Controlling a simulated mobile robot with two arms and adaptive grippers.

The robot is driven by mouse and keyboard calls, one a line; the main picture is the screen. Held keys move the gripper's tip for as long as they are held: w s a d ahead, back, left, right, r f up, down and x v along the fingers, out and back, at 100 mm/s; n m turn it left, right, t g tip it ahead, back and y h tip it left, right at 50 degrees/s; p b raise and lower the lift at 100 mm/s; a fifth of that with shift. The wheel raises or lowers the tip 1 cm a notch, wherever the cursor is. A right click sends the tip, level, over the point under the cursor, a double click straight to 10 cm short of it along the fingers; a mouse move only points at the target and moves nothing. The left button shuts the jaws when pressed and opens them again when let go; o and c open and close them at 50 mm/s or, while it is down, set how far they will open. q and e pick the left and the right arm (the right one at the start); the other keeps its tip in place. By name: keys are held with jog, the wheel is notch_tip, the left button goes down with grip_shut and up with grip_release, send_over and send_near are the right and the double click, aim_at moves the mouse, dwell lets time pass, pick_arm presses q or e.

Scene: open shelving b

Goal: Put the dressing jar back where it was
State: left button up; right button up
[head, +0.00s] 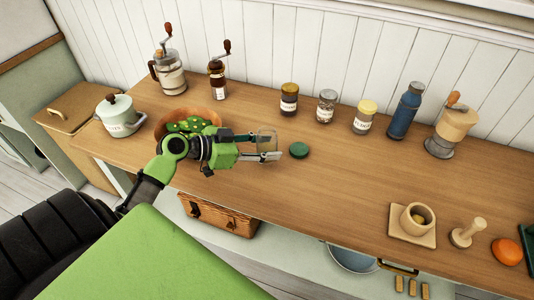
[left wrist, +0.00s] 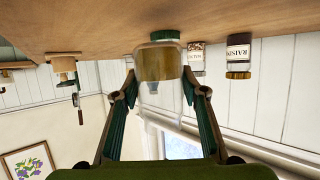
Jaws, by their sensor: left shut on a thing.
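A clear glass jar (head: 267,142), which I take to be the dressing jar, is upright between the fingers of my left gripper (head: 266,146). In the left wrist view, which is upside down, the same jar (left wrist: 158,63) has an amber-brown layer at its bottom and clear glass above. The left gripper (left wrist: 158,95) is shut on it. I cannot tell whether the jar touches the counter. A round green lid (head: 299,150) lies on the counter just right of the jar; it also shows in the left wrist view (left wrist: 165,35). My right gripper is not in view.
A wooden bowl (head: 214,118) with green things stands behind my left gripper. Several labelled jars, including a brown-lidded jar (head: 289,98), a blue bottle (head: 405,112) and a grinder (head: 452,130) line the wall. The mid-counter (head: 340,175) is clear. A mortar (head: 416,219) stands at right.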

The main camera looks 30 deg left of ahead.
pick_arm(q)
jog(key=f, duration=0.3)
jog(key=shift+w+p, duration=0.25)
jog(key=shift+p, duration=0.15)
jog(key=shift+f, duration=0.2)
jog(key=shift+f, duration=0.2)
jog(key=o, duration=1.5)
jog(key=shift+s, duration=0.1)
